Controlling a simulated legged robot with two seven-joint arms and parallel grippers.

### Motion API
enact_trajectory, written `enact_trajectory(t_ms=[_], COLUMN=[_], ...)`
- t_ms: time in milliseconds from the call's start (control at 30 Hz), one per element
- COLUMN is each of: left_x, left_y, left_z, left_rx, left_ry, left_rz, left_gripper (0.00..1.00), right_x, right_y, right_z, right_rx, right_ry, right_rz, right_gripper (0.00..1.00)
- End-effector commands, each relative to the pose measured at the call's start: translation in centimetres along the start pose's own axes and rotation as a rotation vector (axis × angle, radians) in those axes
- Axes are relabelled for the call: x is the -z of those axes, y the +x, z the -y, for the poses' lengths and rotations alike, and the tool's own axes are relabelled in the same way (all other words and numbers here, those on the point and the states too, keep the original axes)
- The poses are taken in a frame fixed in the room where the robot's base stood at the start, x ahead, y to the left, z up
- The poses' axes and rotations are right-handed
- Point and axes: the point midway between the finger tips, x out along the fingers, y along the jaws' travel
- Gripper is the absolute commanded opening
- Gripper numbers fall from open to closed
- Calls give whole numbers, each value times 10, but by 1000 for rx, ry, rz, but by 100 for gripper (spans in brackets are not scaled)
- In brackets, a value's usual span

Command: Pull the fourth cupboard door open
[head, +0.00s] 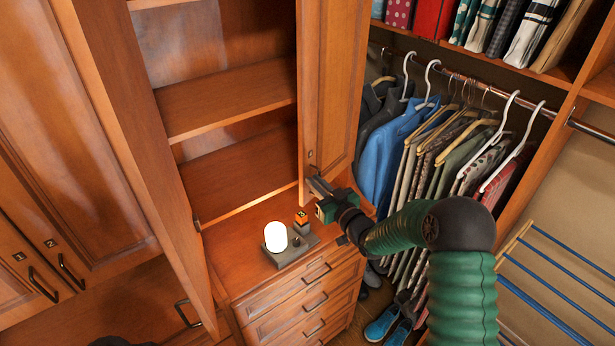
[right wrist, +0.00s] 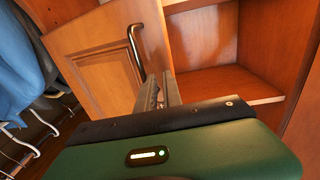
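A wooden cupboard door (head: 340,75) stands swung open at the right side of the tall shelf cupboard in the head view. My right gripper (head: 318,187) is at the lower corner of this door. In the right wrist view the door's panel (right wrist: 95,75) and its dark bar handle (right wrist: 134,45) show. The gripper's two fingers (right wrist: 161,92) lie close together by the lower end of the handle and the door's edge. I cannot tell whether they grip anything. A second door (head: 125,110) stands open at the cupboard's left side. My left gripper is not in view.
Open shelves (head: 235,100) lie between the doors, with a drawer unit (head: 300,305) below. A glowing white lamp (head: 275,237) on a grey tray and a small orange-black box (head: 301,217) stand on it. Hanging clothes (head: 440,150) are behind my right arm. Shut doors are at far left.

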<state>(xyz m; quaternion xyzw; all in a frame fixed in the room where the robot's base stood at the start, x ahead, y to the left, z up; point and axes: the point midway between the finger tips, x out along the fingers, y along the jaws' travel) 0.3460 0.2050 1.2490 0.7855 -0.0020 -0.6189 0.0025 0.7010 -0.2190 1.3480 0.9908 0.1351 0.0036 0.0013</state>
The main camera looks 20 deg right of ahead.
Motion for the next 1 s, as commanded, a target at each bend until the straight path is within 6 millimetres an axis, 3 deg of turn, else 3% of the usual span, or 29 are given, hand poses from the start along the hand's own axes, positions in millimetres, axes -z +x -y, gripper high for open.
enact_trajectory(t_ms=[33, 1000], left_x=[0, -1], left_y=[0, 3], left_z=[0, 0], left_rx=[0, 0], left_ry=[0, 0], left_rz=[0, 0], left_gripper=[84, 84], right_x=[0, 1], right_y=[-5, -85], right_z=[-7, 6], right_rx=[-16, -2], right_ry=[-2, -3], right_rz=[2, 2], right_gripper=[29, 29])
